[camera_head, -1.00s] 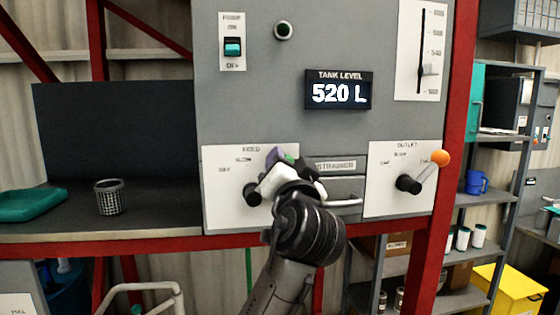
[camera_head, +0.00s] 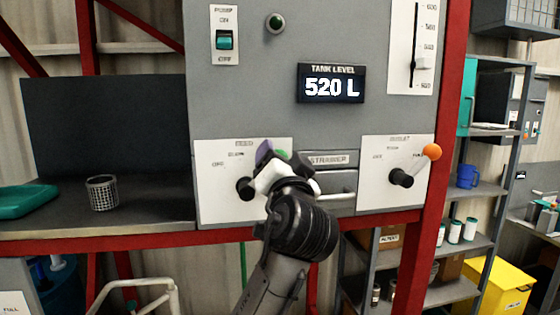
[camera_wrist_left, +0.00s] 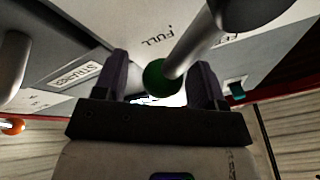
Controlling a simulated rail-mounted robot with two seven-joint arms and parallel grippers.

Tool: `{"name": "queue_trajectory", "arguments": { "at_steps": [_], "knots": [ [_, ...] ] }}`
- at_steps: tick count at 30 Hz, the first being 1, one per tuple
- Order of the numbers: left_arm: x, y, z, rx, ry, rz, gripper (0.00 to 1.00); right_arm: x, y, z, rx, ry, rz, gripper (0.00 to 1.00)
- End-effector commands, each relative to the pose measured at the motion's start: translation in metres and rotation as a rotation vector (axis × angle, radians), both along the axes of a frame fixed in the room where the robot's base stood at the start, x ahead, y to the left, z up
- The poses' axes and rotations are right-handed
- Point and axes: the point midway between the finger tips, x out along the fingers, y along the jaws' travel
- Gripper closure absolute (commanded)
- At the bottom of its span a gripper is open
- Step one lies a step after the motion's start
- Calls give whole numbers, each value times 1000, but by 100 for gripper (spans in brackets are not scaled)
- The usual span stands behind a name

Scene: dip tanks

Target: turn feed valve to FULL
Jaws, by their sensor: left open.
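The feed valve's dark hub (camera_head: 245,187) sits on a white plate marked FEED. Its lever points up and right, ending in a green ball (camera_head: 282,155). My left gripper (camera_head: 277,158) is at the lever's end and covers most of the lever in the head view. In the left wrist view the green ball (camera_wrist_left: 158,76) lies between the open fingers (camera_wrist_left: 160,85), with a gap visible on either side. The FULL mark (camera_wrist_left: 160,37) is on the plate beside the lever in that view; my gripper hides it in the head view. My right gripper is not in view.
The outlet valve (camera_head: 401,177), with an orange-ball lever (camera_head: 431,151), is to the right. The strainer drawer (camera_head: 329,160) with its bar handle is between the valves, close to my gripper. The display (camera_head: 331,85) reads 520 L. A mesh basket (camera_head: 102,192) stands on the left shelf.

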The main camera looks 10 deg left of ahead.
Motion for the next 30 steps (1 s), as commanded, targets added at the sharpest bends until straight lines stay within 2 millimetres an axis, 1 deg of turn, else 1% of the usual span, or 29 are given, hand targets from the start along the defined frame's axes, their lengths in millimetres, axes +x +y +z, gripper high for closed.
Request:
{"name": "queue_trajectory", "arguments": {
  "at_steps": [5, 8, 11, 18, 24, 30],
  "knots": [
    [-1, 0, 0, 0, -2, 0, 36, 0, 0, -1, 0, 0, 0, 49],
    [-7, -3, -3, -1, -2, 0, 36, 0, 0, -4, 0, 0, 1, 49],
    [-19, -9, -9, -1, -4, -2, 36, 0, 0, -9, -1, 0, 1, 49],
    [-60, -27, -25, -3, -3, -3, 36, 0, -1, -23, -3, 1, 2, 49],
    [-90, -41, -36, -2, -2, -2, 36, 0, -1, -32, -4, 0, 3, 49],
    [-110, -50, -43, -2, -1, -1, 36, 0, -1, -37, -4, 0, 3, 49]
  ]
}}
